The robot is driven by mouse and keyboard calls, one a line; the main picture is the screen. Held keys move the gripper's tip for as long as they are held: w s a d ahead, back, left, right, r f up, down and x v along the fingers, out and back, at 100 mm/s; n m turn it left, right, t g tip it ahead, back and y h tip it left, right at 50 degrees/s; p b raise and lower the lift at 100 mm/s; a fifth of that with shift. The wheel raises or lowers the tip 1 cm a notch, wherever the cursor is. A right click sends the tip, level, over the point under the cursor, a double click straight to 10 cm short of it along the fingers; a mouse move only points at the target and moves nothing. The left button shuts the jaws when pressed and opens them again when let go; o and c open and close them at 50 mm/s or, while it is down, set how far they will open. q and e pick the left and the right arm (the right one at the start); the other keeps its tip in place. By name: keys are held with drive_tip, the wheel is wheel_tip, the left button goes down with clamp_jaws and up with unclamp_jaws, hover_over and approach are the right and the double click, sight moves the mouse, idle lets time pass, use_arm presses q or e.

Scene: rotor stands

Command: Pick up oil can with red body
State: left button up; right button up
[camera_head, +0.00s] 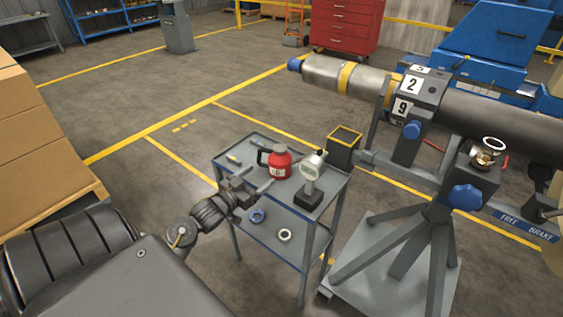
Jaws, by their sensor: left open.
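My left gripper (262,186) reaches in from the lower left at the cart's near left edge. Its jaws are open and point toward the can, just in front and to the left of it. I cannot tell whether a fingertip touches the can. My right gripper is not in view.
A dial gauge on a dark base (308,197) stands right of the can. Rings (285,235) lie on the lower shelf. A rotor stand (437,215) stands to the right. Cardboard boxes (40,140) are at left.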

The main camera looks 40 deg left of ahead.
sight(272, 165)
use_arm(q)
drive_tip(key=w, duration=0.3)
drive_tip(key=shift+f, duration=0.1)
drive_tip(key=shift+w, duration=0.3)
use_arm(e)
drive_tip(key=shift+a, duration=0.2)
use_arm(q)
drive_tip(key=w, duration=0.4)
drive_tip(key=shift+w+d+r+p, duration=0.1)
drive_tip(key=shift+w+r+p, duration=0.1)
drive_tip(key=shift+w+p, duration=0.15)
drive_tip(key=shift+w, duration=0.3)
drive_tip(key=c, duration=0.7)
drive_tip(key=shift+c, duration=0.6)
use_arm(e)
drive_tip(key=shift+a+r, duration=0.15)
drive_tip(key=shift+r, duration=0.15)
use_arm(q)
drive_tip(key=shift+r, duration=0.1)
